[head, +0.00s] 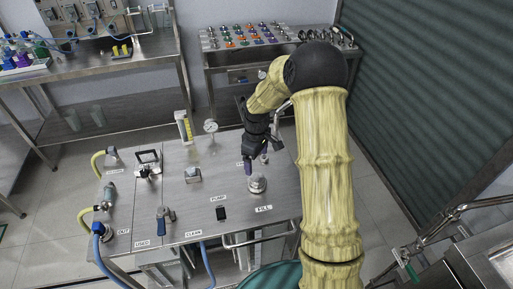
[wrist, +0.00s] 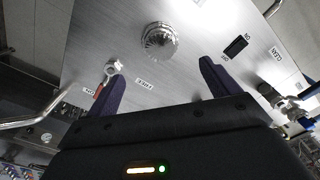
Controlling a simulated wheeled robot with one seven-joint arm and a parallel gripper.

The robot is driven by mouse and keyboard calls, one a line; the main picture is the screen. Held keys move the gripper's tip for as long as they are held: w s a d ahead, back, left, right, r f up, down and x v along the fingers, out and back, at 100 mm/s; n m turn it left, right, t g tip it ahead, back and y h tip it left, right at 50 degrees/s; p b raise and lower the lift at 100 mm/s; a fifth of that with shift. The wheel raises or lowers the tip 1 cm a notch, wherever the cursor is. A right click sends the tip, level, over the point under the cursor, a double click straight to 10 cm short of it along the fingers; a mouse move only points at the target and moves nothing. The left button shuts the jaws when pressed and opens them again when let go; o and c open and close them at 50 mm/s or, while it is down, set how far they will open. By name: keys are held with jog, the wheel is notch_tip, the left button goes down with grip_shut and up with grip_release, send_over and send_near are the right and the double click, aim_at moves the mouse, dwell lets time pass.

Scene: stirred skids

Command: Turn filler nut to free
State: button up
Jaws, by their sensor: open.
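The filler nut, which I take to be the round silver ribbed fitting (head: 257,183), sits on the steel bench top just behind the FILL label. It also shows in the wrist view (wrist: 160,41), near the top middle. My gripper (head: 256,166) is above and just behind it in the head view. In the wrist view my gripper (wrist: 160,72) is open, with its two purple fingers spread and nothing between them. The fitting lies beyond the fingertips, roughly between their lines, and is not touched. How it is turned cannot be told.
A small silver valve (wrist: 112,67) stands near the left fingertip in the wrist view. A black switch (head: 221,213) lies left of the FILL label. A gauge (head: 210,127) stands at the bench's back. Bare steel (head: 195,203) lies left of the fitting.

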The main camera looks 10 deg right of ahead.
notch_tip(320, 180, up, 5)
jog(key=shift+r, duration=0.2)
